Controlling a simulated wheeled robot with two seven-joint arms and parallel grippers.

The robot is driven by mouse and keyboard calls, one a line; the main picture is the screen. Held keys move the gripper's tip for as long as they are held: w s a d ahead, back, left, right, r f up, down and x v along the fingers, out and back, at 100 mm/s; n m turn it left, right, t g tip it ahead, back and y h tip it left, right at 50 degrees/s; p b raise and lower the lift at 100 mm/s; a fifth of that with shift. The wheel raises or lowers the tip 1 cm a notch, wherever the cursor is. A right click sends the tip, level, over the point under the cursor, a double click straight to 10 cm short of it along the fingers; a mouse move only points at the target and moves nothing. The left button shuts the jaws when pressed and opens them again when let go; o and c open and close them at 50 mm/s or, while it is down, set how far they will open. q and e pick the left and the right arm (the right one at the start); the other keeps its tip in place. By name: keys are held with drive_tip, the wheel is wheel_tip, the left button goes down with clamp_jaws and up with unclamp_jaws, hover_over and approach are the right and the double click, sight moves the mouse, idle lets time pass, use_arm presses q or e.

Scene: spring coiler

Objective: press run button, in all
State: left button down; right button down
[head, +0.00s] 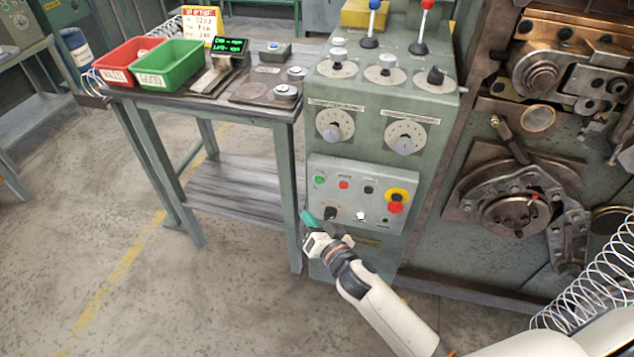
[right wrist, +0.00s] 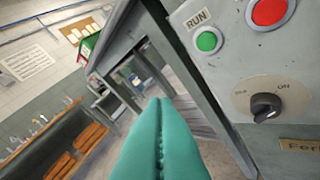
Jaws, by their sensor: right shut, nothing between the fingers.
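The green run button (head: 320,180) is at the upper left of the button panel on the grey-green control cabinet. In the right wrist view the green button (right wrist: 207,41) sits under a RUN label, with a red button (right wrist: 270,10) to its right. My right gripper (head: 306,216) is at the panel's lower left, below the run button. Its teal fingers (right wrist: 160,125) are shut together and hold nothing. In the right wrist view the fingertips are left of and below the button, apart from it. My left gripper is not in view.
A black OFF/ON knob (right wrist: 266,107) is below the buttons. The panel also has a red stop button with a yellow ring (head: 396,195). A side table (head: 150,97) with red and green bins stands left of the cabinet. The coiler machine (head: 515,205) is at right.

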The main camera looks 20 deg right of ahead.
sight(319, 180)
drive_tip(key=shift+w+d, duration=0.85)
drive_tip(key=shift+w, duration=0.35)
drive_tip(key=shift+w+d, duration=0.8)
drive_tip(key=shift+w, duration=0.45)
drive_tip(key=shift+w+d, duration=0.85)
drive_tip(key=shift+w, duration=0.35)
drive_tip(key=shift+w+d, duration=0.1)
drive_tip(key=shift+w+d, duration=0.15)
drive_tip(key=shift+w, duration=0.1)
